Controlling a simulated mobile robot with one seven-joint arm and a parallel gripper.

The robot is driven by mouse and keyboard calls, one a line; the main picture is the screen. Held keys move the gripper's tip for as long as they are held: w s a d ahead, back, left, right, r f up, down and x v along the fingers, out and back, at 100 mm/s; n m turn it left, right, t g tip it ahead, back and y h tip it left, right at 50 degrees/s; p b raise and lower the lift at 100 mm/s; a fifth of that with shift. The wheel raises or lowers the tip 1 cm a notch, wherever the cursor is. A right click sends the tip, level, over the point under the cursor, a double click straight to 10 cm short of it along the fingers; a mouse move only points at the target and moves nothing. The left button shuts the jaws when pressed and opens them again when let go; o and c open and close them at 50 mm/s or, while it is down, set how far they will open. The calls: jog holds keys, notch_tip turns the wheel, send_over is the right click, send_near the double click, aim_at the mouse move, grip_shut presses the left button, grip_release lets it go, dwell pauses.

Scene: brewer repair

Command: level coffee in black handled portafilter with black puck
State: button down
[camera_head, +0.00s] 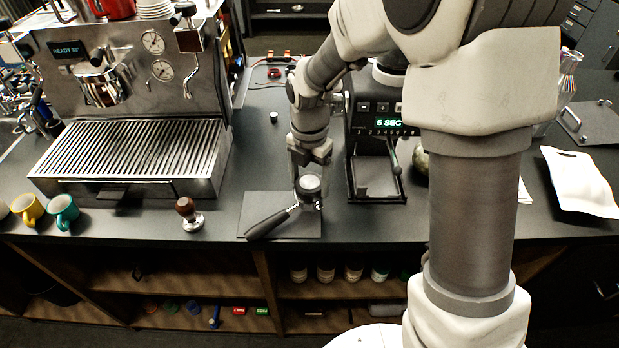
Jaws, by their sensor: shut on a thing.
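The black handled portafilter (270,222) rests on a dark mat (285,232) at the counter's front edge, its handle pointing to the lower left. A round black puck with a pale grey top (310,183) sits at the portafilter's head. My gripper (309,178) points down there, with its fingers shut around the puck. The coffee is hidden under it. I cannot tell how deep the puck sits in the basket.
The espresso machine (135,100) with its drip tray stands at left. A tamper (188,214) and mugs (62,212) stand along the front edge. The grinder (378,150) is close to the right of my gripper. A small dark cylinder (273,117) stands behind. A white bag (580,182) lies far right.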

jog(key=shift+n+p, duration=0.75)
jog(key=shift+n, duration=0.65)
jog(key=shift+r+n+p, duration=0.15)
jog(key=shift+n+p, duration=0.95)
jog(key=shift+n, duration=0.1)
jog(key=shift+m, duration=3.4)
jog(key=shift+f+m, duration=0.2)
jog(key=shift+m, duration=2)
jog(key=shift+m+b, duration=0.3)
jog(key=shift+m, duration=1)
